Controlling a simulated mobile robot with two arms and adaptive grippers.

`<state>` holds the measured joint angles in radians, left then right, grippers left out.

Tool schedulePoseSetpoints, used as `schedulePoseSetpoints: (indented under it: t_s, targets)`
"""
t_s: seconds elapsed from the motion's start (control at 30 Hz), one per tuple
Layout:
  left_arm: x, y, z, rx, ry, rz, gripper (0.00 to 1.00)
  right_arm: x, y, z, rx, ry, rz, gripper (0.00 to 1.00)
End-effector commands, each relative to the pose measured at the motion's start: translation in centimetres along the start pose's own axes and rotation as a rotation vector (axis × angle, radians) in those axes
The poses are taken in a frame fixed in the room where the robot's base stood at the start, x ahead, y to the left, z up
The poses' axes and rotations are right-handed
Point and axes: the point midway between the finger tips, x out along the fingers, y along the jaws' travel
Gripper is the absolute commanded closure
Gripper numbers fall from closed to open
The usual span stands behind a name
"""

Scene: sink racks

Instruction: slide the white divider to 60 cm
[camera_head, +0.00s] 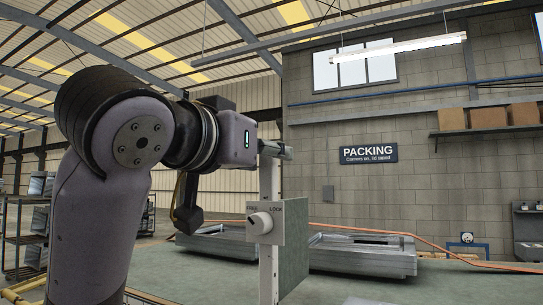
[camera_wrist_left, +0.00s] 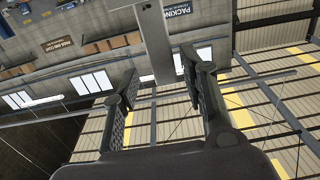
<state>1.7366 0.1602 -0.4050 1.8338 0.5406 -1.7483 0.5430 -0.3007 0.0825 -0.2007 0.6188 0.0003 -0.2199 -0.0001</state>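The white divider shows in the head view as an upright pale post (camera_head: 268,185) with a grey-green panel (camera_head: 293,235) on its right. A round white knob (camera_head: 260,223) marked FREE and LOCK sits on its front; I cannot clearly tell which word it points to. My left gripper (camera_head: 282,150) is at the top of the post. In the left wrist view its two fingers (camera_wrist_left: 160,82) are apart, with the post (camera_wrist_left: 153,35) reaching between them and gaps visible on both sides. No centimetre scale is readable. My right gripper is in neither view.
Metal trays (camera_head: 362,255) lie on the green bench (camera_head: 330,285) behind the divider. An orange hose (camera_head: 430,243) runs along the back. A shelf with cardboard boxes (camera_head: 488,117) and a PACKING sign (camera_head: 368,153) are on the wall. A rack (camera_head: 25,225) stands at left.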

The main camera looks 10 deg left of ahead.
Motion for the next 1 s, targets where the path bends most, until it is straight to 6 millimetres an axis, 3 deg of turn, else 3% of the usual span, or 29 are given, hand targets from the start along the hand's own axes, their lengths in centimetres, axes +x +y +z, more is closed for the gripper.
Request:
schedulePoseSetpoints:
  t_s: [0.2,0.4,0.6,1.0]
  targets:
    - [-4.9,0.1,-0.1,0.002,0.004,0.003,0.60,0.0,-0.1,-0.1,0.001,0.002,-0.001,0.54]
    - [-8.0,0.1,-0.1,0.001,0.002,0.002,0.60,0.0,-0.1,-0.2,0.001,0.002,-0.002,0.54]
    - [-8.9,0.1,0.1,0.001,-0.002,0.002,0.60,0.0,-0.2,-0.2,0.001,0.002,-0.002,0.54]
    - [-8.9,0.1,0.1,0.001,-0.002,0.002,0.60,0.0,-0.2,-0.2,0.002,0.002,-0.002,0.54]
